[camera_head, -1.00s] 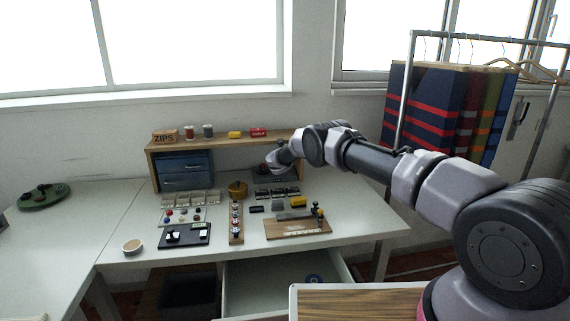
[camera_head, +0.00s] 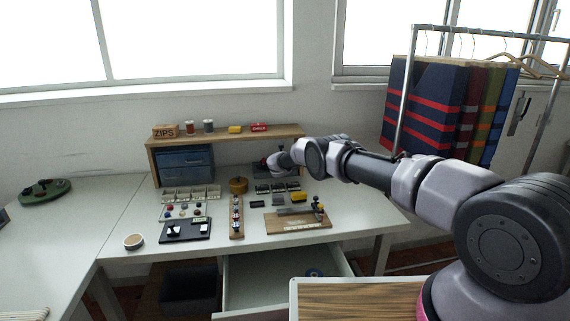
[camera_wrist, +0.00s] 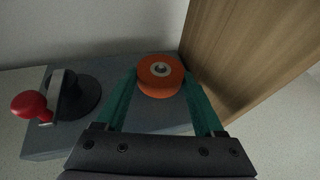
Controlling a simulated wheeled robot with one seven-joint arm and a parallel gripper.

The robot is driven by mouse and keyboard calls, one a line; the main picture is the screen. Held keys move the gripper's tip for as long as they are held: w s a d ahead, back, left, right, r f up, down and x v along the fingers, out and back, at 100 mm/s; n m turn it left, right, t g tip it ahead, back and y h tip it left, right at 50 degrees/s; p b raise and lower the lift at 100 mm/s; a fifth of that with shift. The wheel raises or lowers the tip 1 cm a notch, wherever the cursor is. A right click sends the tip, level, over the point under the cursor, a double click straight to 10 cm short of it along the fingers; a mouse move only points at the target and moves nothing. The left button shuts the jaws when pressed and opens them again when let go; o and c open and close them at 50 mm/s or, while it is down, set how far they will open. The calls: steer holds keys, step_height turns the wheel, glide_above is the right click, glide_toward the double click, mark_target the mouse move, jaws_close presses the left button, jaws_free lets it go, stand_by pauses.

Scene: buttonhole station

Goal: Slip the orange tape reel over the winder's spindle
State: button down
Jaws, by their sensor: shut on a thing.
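The orange tape reel (camera_wrist: 160,84) is between the two teal fingers of my gripper (camera_wrist: 161,76), which are shut on it at its left and right sides. A pale metal round piece (camera_wrist: 160,69) shows in the reel's centre; it looks like the spindle's tip in the hole. I cannot tell how far down the reel sits. The winder's grey base (camera_wrist: 45,145) lies below, with a black disc and a red crank knob (camera_wrist: 29,105) to the left. In the head view, my gripper (camera_head: 279,162) is at the winder under the shelf's right end, and the reel is hidden.
A wooden shelf panel (camera_wrist: 240,50) stands close to the right of the reel in the wrist view. The wall is behind.

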jaws_free()
steer(key=shift+s+a, duration=0.1)
steer(key=shift+s+a+r, duration=0.1)
steer(key=shift+s+a, duration=0.05)
steer(key=shift+s, duration=0.05)
steer(key=shift+s+a+r, duration=0.15)
steer(key=shift+s+r, duration=0.05)
steer(key=shift+s, duration=0.35)
steer(key=v, duration=0.8)
steer(key=shift+s+d+r, duration=0.15)
steer(key=shift+s+d, duration=0.05)
steer(key=shift+d, duration=0.15)
steer(key=shift+s, duration=0.3)
